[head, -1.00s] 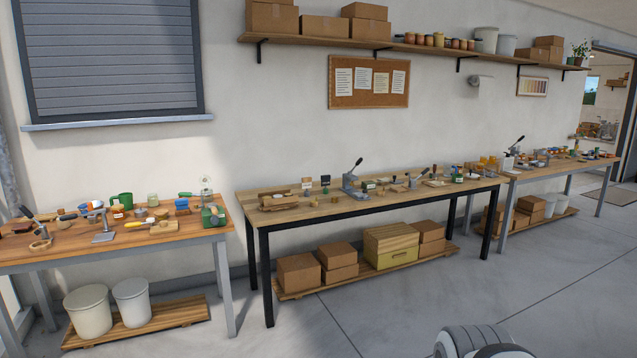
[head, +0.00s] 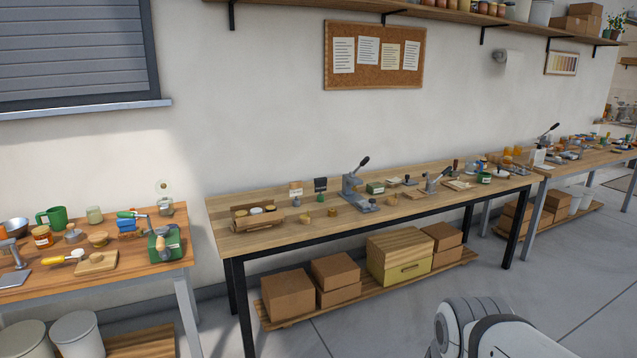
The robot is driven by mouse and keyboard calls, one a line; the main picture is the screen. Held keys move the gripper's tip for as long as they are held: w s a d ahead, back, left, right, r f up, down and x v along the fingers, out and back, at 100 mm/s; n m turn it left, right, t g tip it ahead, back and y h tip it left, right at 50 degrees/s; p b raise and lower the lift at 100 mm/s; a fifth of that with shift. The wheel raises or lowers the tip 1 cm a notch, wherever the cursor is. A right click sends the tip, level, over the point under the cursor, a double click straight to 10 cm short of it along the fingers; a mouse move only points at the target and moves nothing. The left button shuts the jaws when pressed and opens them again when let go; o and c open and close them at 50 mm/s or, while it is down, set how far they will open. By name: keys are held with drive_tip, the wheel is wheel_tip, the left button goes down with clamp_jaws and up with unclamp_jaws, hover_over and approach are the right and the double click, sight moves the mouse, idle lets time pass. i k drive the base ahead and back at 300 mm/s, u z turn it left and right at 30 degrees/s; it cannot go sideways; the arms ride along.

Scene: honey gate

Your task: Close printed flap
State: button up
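No printed flap can be made out from this distance. The middle workbench (head: 330,222) stands against the wall and carries small items. Among them are a wooden tray (head: 240,225) at its left end, a grey lever press (head: 355,187) near the middle, and a small green box (head: 375,188) beside the press. Which of these, if any, bears the flap I cannot tell. A white and grey part of my own arm shows at the bottom right. My gripper is not in view.
A left workbench (head: 80,277) holds a green mug (head: 52,217), jars and tools. Cardboard boxes (head: 288,294) and a yellow-fronted wooden box (head: 400,258) sit on the low shelf under the middle bench. Another bench (head: 590,158) stands at the right. The grey floor (head: 400,325) in front is clear.

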sight(253, 220)
drive_tip(key=i, duration=0.9)
drive_tip(key=u, duration=0.4)
